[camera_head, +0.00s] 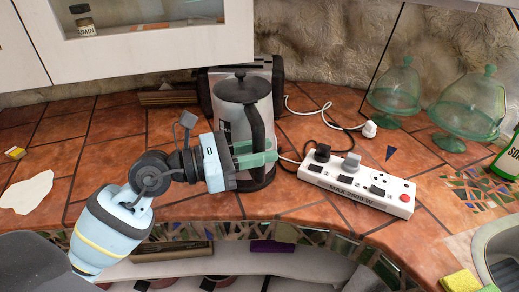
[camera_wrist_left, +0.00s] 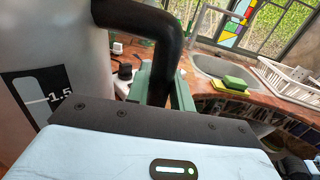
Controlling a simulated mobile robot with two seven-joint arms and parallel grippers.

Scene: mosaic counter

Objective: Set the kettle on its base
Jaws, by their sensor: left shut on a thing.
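The kettle (camera_head: 236,112) stands upright at the back of the tiled counter, with a grey body, black lid and black handle. My left gripper (camera_head: 260,153) is shut on the lower part of the handle, its green fingers on either side of it. In the left wrist view the handle (camera_wrist_left: 166,50) runs down between the fingers (camera_wrist_left: 162,92), and the kettle body (camera_wrist_left: 55,45) with its 1.5 mark fills the left. A black rim (camera_head: 258,183) shows under the kettle; I cannot tell whether the kettle sits fully on its base. My right gripper is not in view.
A toaster-like appliance (camera_head: 206,92) stands close behind the kettle. A white power strip (camera_head: 357,186) with plugs lies to the right, cords around it. Green glass cake domes (camera_head: 396,88) (camera_head: 470,105) stand further right. A wall cabinet (camera_head: 150,35) overhangs the left.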

